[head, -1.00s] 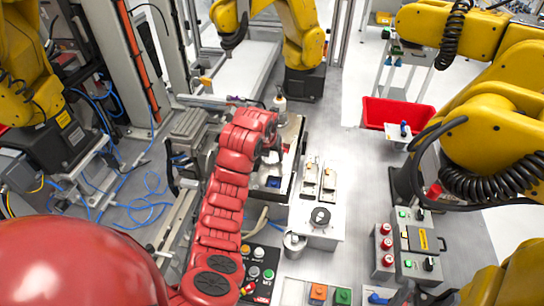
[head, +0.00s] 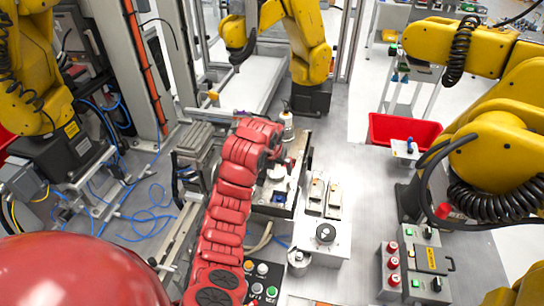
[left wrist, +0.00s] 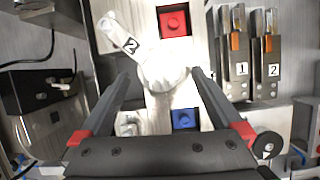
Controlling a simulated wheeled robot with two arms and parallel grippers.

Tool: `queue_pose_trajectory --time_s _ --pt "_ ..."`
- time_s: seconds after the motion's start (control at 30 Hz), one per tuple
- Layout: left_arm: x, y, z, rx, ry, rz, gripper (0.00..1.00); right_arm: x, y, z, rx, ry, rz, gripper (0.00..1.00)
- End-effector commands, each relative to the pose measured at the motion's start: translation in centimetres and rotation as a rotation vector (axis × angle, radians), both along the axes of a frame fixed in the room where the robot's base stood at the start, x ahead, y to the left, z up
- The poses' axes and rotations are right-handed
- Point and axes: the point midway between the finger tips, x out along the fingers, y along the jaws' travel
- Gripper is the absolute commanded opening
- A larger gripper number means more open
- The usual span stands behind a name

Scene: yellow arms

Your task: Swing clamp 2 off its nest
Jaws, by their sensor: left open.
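In the left wrist view a white clamp arm marked 2 (left wrist: 122,38) runs from a round white hub (left wrist: 165,72) toward the upper left. A red block (left wrist: 174,22) sits beyond the hub and a blue block (left wrist: 184,119) sits on the near side, both on the pale fixture. The clamp's tip lies to the left of both blocks. My left gripper (left wrist: 160,74) is open, its fingers on either side of the hub; I cannot tell if they touch it. In the head view my red left arm reaches over the fixture (head: 290,185), hiding part of it. My right gripper does not show.
Two labelled units, 1 (left wrist: 236,52) and 2 (left wrist: 266,55), stand right of the fixture. A white bottle (head: 287,125) stands behind it. A button panel (head: 262,278) is in front, a control box (head: 425,262) at right. A red bin (head: 403,130) stands back right.

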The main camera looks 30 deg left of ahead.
Motion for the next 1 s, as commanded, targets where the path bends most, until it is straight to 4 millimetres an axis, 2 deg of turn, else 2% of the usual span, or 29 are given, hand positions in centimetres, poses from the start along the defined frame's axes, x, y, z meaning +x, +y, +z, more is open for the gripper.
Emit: queue_pose_trajectory --time_s 0.07,0.1,0.23,0.6,0.7,0.83,1.0 --pt "-0.4 0.0 1.3 0.005 -0.011 0.0 1.0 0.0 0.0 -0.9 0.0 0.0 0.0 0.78" --pt "-0.7 -0.1 2.3 0.006 -0.005 -0.002 1.0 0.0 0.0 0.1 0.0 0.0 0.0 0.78" --pt "-1.5 -0.2 4.3 0.007 -0.003 0.0 1.0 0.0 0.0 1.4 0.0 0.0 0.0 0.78" --pt "-3.8 -0.6 9.6 0.006 -0.004 0.001 1.0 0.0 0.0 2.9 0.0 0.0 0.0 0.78" --pt "-4.7 -0.6 12.4 0.005 -0.002 0.001 1.0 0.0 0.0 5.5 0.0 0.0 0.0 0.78" --pt "-5.4 -0.7 13.9 0.003 -0.002 0.001 1.0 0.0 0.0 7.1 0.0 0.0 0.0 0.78" --pt "-5.9 -0.9 14.7 0.004 -0.002 0.0 1.0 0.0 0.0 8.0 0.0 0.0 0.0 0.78"
